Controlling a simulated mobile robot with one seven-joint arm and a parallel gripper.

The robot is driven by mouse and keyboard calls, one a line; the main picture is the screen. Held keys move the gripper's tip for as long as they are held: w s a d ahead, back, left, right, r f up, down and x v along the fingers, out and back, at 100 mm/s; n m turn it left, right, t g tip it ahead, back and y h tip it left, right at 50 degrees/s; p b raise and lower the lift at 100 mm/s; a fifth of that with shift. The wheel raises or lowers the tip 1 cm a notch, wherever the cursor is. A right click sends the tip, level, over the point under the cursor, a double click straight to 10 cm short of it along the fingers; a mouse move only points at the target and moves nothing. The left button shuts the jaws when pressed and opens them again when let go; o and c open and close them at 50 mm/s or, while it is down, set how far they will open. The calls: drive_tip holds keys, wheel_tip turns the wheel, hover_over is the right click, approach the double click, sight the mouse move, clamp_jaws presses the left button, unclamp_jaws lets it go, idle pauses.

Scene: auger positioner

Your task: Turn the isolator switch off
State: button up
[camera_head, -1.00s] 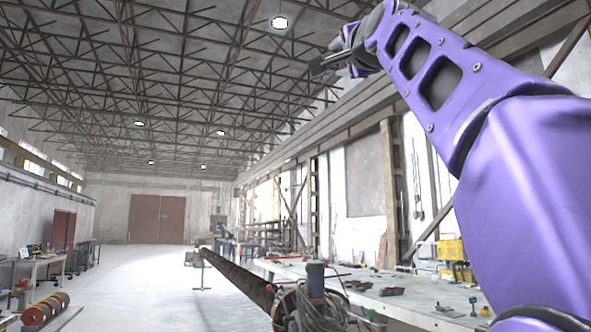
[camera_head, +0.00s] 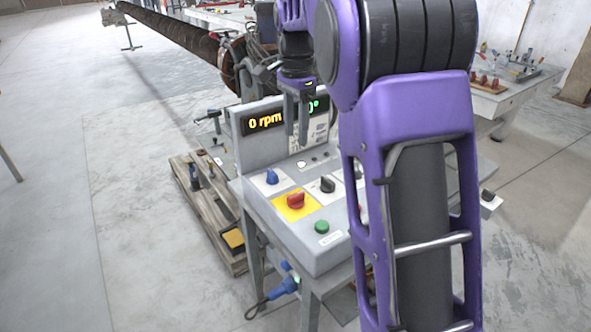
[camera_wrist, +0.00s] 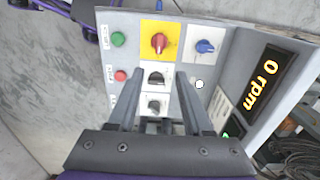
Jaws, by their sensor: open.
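The isolator switch (camera_head: 296,201) is a red rotary knob on a yellow plate, on the sloped top of a grey control box. It also shows in the wrist view (camera_wrist: 159,41), at the top centre, beyond my fingertips. I cannot read its position marks. My gripper (camera_head: 297,143) hangs above the box, pointing down, in front of the display. In the wrist view its two fingers (camera_wrist: 159,84) are apart with nothing held, on either side of the black knobs as seen there. The gripper does not touch the red knob.
A blue knob (camera_wrist: 205,46), black knob (camera_wrist: 156,78), green button (camera_wrist: 118,39) and red button (camera_wrist: 121,76) surround the switch. The upright display (camera_head: 265,122) reads 0 rpm. A wooden pallet (camera_head: 205,205) lies left of the box. My arm hides the box's right side.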

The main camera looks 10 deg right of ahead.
sight(296, 194)
wheel_tip(296, 194, down, 17)
drive_tip(key=b, duration=0.3)
drive_tip(key=shift+s+f, duration=0.1)
drive_tip(key=shift+c, duration=0.2)
clamp_jaws()
